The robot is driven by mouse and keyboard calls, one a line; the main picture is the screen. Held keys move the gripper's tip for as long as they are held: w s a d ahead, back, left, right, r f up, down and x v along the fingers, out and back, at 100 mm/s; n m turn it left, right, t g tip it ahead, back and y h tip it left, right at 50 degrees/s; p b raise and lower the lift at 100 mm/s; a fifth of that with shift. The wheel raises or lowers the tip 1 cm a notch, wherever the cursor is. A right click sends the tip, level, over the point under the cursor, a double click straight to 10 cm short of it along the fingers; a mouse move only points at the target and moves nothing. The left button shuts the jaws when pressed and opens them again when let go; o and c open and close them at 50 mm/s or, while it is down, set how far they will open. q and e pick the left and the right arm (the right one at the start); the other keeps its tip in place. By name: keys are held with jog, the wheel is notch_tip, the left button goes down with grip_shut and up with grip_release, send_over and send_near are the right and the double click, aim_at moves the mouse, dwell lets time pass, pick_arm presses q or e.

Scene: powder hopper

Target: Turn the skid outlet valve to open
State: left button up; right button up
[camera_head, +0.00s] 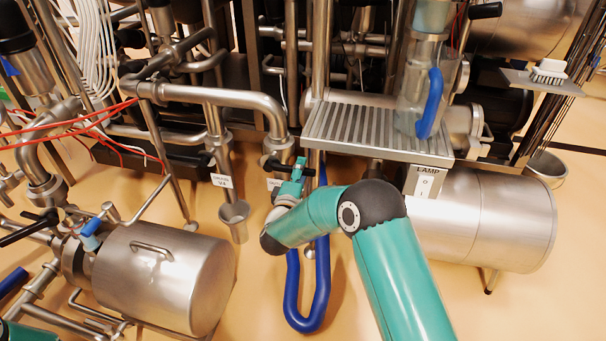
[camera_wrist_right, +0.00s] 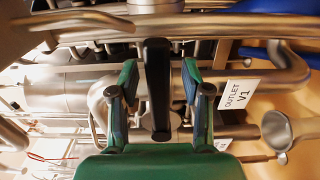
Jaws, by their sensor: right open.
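The outlet valve's black bar handle (camera_wrist_right: 158,88) stands upright in the right wrist view, between my right gripper's (camera_wrist_right: 156,95) two spread fingers. A gap shows on both sides of it, and I see no clear contact. A white tag reading "OUTLET V1" (camera_wrist_right: 237,95) hangs just right of the fingers. In the head view my right gripper (camera_head: 296,172) is at the valve's black handle (camera_head: 273,165), below a bent steel pipe. My wrist partly covers the white tag (camera_head: 273,184) there. My left gripper is not seen.
A second tagged valve (camera_head: 208,161) sits to the left, with a steel cup (camera_head: 234,218) below it. A blue hose loop (camera_head: 308,322) hangs below my right wrist. A slatted steel shelf (camera_head: 350,128) is to the right.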

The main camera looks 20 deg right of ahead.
jog(key=shift+w, duration=0.1)
grip_shut()
dwell(0.3)
